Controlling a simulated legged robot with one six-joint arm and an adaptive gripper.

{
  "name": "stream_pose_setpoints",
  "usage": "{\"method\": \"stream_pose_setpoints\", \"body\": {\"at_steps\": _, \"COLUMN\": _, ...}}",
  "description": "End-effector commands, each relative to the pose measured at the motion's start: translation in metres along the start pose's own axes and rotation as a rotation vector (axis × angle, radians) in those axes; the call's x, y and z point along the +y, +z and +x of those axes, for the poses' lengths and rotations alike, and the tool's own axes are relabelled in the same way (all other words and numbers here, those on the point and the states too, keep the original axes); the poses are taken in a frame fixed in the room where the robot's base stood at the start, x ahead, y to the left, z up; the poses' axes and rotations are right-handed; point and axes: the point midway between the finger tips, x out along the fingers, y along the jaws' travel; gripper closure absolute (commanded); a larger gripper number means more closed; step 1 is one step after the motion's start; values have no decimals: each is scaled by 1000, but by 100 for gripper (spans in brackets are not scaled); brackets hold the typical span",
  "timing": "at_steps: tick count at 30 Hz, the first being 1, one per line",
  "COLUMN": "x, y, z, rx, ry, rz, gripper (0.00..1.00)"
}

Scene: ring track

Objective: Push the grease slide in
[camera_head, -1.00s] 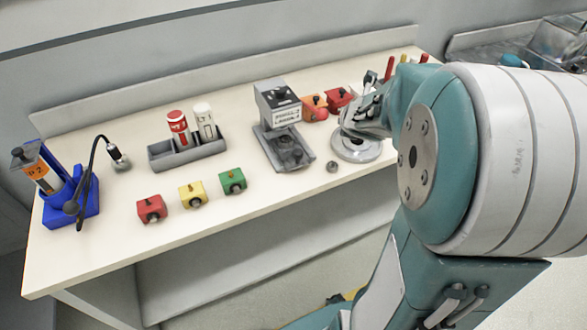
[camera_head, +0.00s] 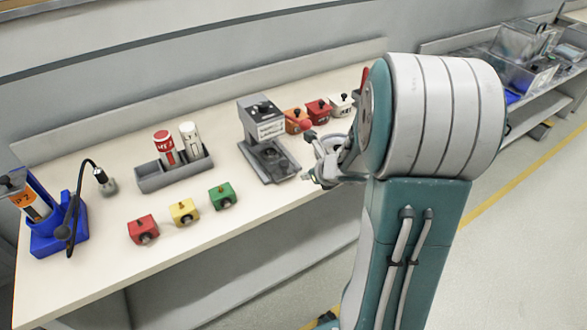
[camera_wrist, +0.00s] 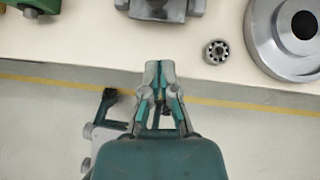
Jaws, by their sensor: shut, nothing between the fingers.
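A grey press-like unit (camera_head: 262,125) with a labelled head stands on the bench. Its low base (camera_head: 270,160) reaches toward the front edge and carries a dark round part. I take this base part as the grease slide, but no label on it is readable. The near end of the unit (camera_wrist: 158,8) shows at the top of the wrist view. My gripper (camera_head: 310,178) is beside the front right of the base, apart from it. In the wrist view my gripper (camera_wrist: 160,68) has its fingers together and empty, in front of the bench edge.
A small bearing (camera_wrist: 215,52) and a round metal disc (camera_wrist: 278,62) lie right of the unit. Red (camera_head: 143,229), yellow (camera_head: 184,211) and green (camera_head: 222,196) blocks stand at front left. A grey holder (camera_head: 175,176) carries two bottles. Orange, red and white blocks stand behind.

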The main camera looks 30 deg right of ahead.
Motion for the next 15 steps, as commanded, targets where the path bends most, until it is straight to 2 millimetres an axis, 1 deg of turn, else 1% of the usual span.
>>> {"method": "stream_pose_setpoints", "body": {"at_steps": 1, "x": 1, "y": -1, "z": 10, "rx": 3, "ry": 3, "rz": 0, "gripper": 100}}
{"method": "stream_pose_setpoints", "body": {"at_steps": 5, "x": 0, "y": -1, "z": 30, "rx": 3, "ry": 3, "rz": 2, "gripper": 100}}
{"method": "stream_pose_setpoints", "body": {"at_steps": 6, "x": 0, "y": 6, "z": 35, "rx": -1, "ry": 2, "rz": -3, "gripper": 100}}
{"method": "stream_pose_setpoints", "body": {"at_steps": 9, "x": 0, "y": 17, "z": 45, "rx": 0, "ry": 1, "rz": -2, "gripper": 100}}
{"method": "stream_pose_setpoints", "body": {"at_steps": 15, "x": -1, "y": 27, "z": 55, "rx": 0, "ry": 0, "rz": 1, "gripper": 100}}
